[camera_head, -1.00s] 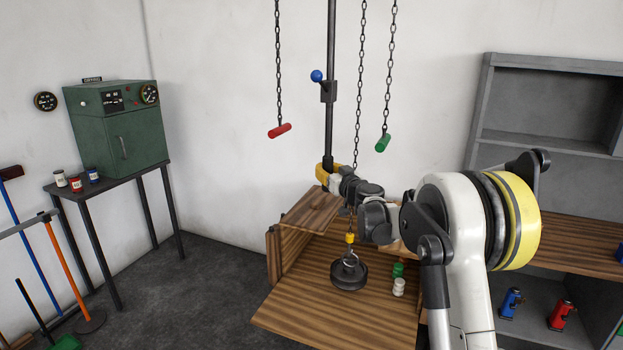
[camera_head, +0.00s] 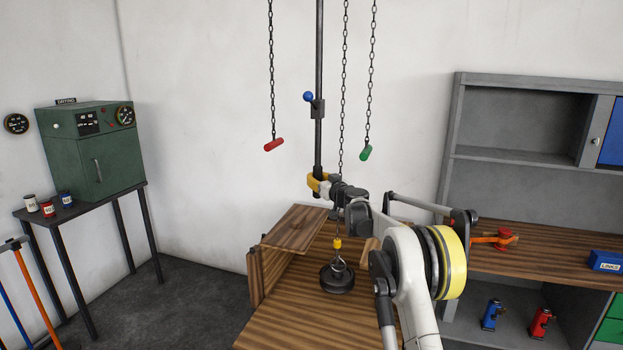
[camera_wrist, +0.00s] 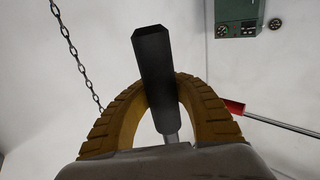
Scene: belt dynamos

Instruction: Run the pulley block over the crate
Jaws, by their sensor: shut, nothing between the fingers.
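A wooden crate (camera_head: 300,318) stands in the middle of the head view, with raised flaps at its back. A dark round weight (camera_head: 337,280) hangs from a yellow hook block (camera_head: 338,243) on a chain, over the crate's boards. Whether it touches them is unclear. The pulley block above is out of view. A dark vertical bar (camera_head: 319,140) with a blue knob (camera_head: 308,96) hangs down to my gripper (camera_head: 318,183). My gripper's yellow fingers are shut in an arch. In the wrist view, the dark bar (camera_wrist: 155,75) crosses the fingers (camera_wrist: 170,88); whether they encircle it is unclear.
Chains with a red handle (camera_head: 274,145) and a green handle (camera_head: 365,153) hang beside the bar. A green control cabinet (camera_head: 92,155) stands on a table at the left. A grey shelf (camera_head: 450,135) with a wooden top is at the right. Floor left of the crate is clear.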

